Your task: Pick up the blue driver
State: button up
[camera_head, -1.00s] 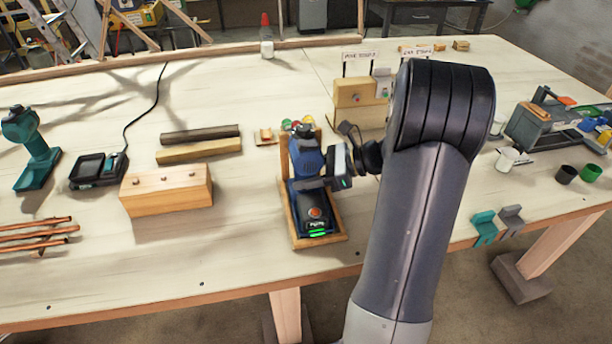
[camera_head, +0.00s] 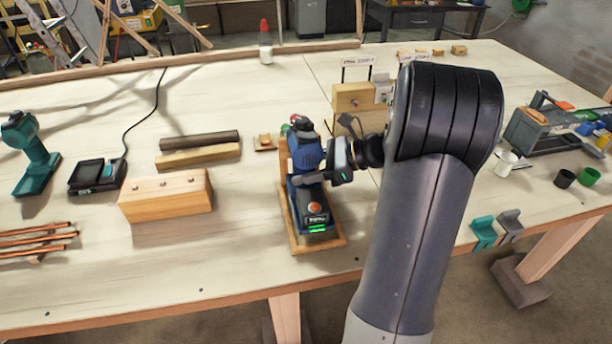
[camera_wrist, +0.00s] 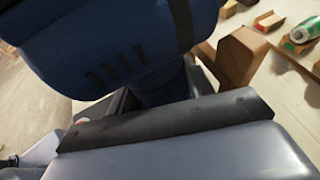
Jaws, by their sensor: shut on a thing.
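The blue driver (camera_head: 305,158) is upright, with a dark battery foot (camera_head: 310,212) that shows an orange button and a green light. It is just above or in a wooden cradle (camera_head: 329,244) near the table's front edge. My gripper (camera_head: 328,174) reaches in from the right and is shut on the driver's handle. In the wrist view the driver's blue body (camera_wrist: 125,45) fills the upper left, and a dark gripper pad (camera_wrist: 165,122) lies against it. The far finger is mostly hidden behind the driver.
A wooden block (camera_head: 166,194) and two bars (camera_head: 199,148) lie to the left, with a charger (camera_head: 97,173) and a teal driver (camera_head: 34,155) beyond. A wooden stand (camera_head: 356,103) is behind my gripper.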

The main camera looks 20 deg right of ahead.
aim_at(308, 130)
notch_tip(308, 130, up, 15)
jog(key=shift+f+p, duration=0.2)
jog(key=shift+p, duration=0.4)
jog(key=shift+r, duration=0.15)
jog(key=shift+s+d, duration=0.1)
jog(key=shift+d, duration=0.05)
